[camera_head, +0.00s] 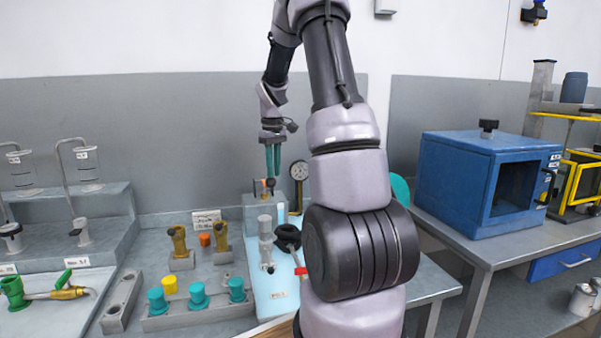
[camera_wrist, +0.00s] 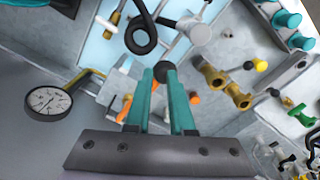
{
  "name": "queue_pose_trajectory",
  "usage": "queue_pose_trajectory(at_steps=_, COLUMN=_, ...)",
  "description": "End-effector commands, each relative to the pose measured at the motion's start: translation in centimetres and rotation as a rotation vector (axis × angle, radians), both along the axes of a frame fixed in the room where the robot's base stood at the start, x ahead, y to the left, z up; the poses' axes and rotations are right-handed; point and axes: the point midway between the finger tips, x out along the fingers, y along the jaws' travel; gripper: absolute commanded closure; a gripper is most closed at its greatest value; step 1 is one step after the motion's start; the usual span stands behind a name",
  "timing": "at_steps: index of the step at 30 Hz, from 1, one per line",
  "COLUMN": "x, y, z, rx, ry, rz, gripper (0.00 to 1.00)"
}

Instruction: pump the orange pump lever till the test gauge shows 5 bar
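My gripper (camera_head: 273,174) points down with two teal fingers, above a grey block at the back of the left bench. In the wrist view the fingertips (camera_wrist: 161,75) are apart, with a dark round knob (camera_wrist: 163,69) showing at the gap. I cannot tell whether they touch it. Orange parts, seemingly of the pump lever (camera_wrist: 124,108), show beside and between the fingers; the fingers hide some of it. The test gauge (camera_head: 299,171), a round white dial, stands just right of the gripper. It also shows in the wrist view (camera_wrist: 48,102); its reading is too small to tell.
A grey cylinder fitting (camera_head: 265,241) and black coiled hose (camera_head: 287,237) stand on the light blue plate in front. Brass fittings (camera_head: 178,243) and teal caps (camera_head: 198,294) stand left. A blue oven (camera_head: 480,185) is on the right bench. My arm hides the middle.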

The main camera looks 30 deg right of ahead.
Motion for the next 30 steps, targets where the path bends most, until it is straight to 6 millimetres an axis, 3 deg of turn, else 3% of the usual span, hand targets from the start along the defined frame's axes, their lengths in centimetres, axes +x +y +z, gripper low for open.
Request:
queue_pose_trajectory(at_steps=1, x=-0.1, y=0.1, z=-1.4, rx=0.002, ry=0.009, rz=0.003, gripper=0.82)
queue_pose_trajectory(at_steps=8, x=-0.4, y=0.2, z=-5.1, rx=0.003, ry=0.010, rz=0.003, gripper=0.82)
queue_pose_trajectory(at_steps=11, x=-0.2, y=0.2, z=-4.3, rx=0.001, ry=0.003, rz=0.003, gripper=0.82)
queue_pose_trajectory(at_steps=21, x=0.4, y=-0.1, z=2.2, rx=0.000, ry=0.002, rz=0.003, gripper=0.82)
queue_pose_trajectory(at_steps=30, x=0.4, y=0.0, z=2.7, rx=0.001, ry=0.004, rz=0.003, gripper=0.82)
